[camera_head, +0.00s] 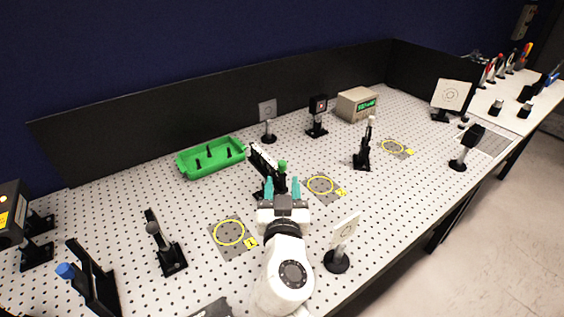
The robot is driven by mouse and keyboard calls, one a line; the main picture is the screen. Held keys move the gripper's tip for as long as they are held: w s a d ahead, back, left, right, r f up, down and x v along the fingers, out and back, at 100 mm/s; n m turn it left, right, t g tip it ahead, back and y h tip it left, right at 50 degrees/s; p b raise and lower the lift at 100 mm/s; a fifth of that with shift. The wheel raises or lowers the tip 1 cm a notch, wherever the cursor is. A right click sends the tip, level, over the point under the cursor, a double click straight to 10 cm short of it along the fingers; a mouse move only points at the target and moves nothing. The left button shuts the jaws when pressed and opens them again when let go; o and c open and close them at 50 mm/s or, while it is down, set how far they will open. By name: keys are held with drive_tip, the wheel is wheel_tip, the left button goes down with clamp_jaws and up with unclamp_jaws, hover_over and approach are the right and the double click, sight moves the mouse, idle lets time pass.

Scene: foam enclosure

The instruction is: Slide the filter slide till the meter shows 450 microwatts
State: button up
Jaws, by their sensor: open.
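The meter (350,104) is a beige box at the back right with a lit green display; its digits are too small to read. What looks like the filter slide (262,161) is a dark mount with a pale strip and a green knob (282,164), standing mid-table. My gripper (283,187) has teal fingers, apart, one on each side below the green knob in the picture. It appears empty. I cannot tell whether either finger touches the knob's post. My gripper and the knob hide part of the slide's lower end.
A green tray (184,164) with dark posts stands behind left. Yellow-ringed plates (229,233) lie on the perforated table. A black mount (167,247) stands front left, a blue-knobbed mount (98,288) farther left. A white card on a stand (345,230) is close right of my arm.

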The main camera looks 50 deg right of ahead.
sight(282, 168)
drive_tip(key=p+x, duration=0.2)
drive_tip(key=x, duration=0.5)
drive_tip(key=shift+w+d, duration=0.25)
drive_tip(key=shift+d, duration=0.05)
clamp_jaws()
